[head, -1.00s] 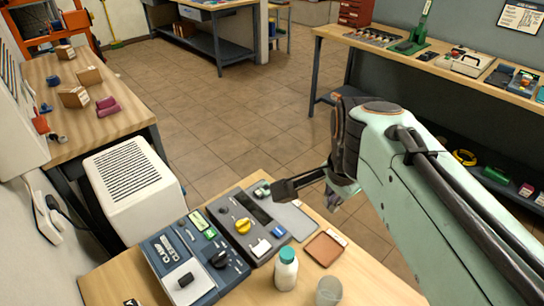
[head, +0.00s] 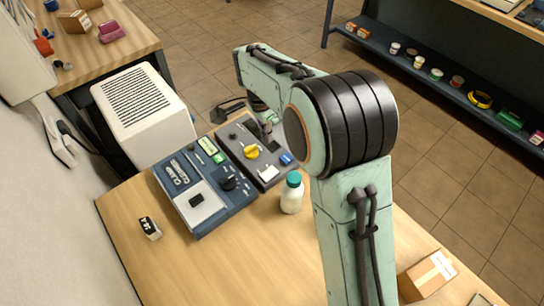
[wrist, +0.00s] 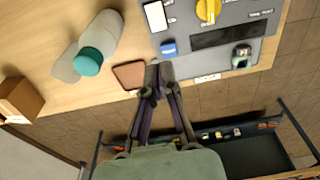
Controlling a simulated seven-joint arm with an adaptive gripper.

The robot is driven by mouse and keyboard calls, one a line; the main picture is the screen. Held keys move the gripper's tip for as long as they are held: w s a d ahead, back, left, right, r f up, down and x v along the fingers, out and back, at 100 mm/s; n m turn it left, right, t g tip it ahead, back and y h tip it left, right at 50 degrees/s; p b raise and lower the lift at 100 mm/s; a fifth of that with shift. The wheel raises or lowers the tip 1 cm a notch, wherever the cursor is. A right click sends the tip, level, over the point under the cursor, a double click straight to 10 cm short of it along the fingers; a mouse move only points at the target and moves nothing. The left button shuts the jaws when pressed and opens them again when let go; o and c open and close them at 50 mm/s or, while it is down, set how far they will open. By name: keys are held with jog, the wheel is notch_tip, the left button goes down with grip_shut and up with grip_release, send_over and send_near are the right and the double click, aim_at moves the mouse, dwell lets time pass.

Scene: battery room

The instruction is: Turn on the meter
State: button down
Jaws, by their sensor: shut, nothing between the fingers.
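The task's meter seems to be the dark grey instrument (head: 262,176) with a yellow knob (head: 252,151), on the wooden bench. In the wrist view its panel (wrist: 187,34) shows the yellow knob (wrist: 208,10), a dark blank display (wrist: 228,33), a white rocker-like part (wrist: 155,16), a blue button (wrist: 168,48) and a green-and-dark switch (wrist: 241,55). My gripper (wrist: 158,68) is shut and empty; in the wrist view its tips appear just below the blue button. Contact cannot be told. In the head view my gripper (head: 267,132) is small and partly hidden by my arm.
A blue instrument (head: 205,190) stands left of the grey one. A white bottle with a teal cap (head: 291,194) stands close in front. A brown pad (wrist: 130,74) lies near my fingers. A small black-and-white block (head: 150,228) and a cardboard box (head: 428,275) are on the bench.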

aim_at(270, 171)
jog(key=f, duration=0.9)
jog(key=w+d+f, duration=0.1)
jog(key=f, duration=0.3)
jog(key=shift+w+d+f, duration=0.1)
jog(key=shift+f, duration=0.3)
jog(key=shift+d+f, duration=0.1)
jog(key=shift+f, duration=0.15)
jog(key=shift+s+a+r, duration=0.35)
jog(key=shift+s+a, duration=0.15)
jog(key=shift+a, duration=0.05)
notch_tip(270, 171, up, 14)
jog(key=w+d, duration=0.1)
jog(key=shift+w, duration=0.15)
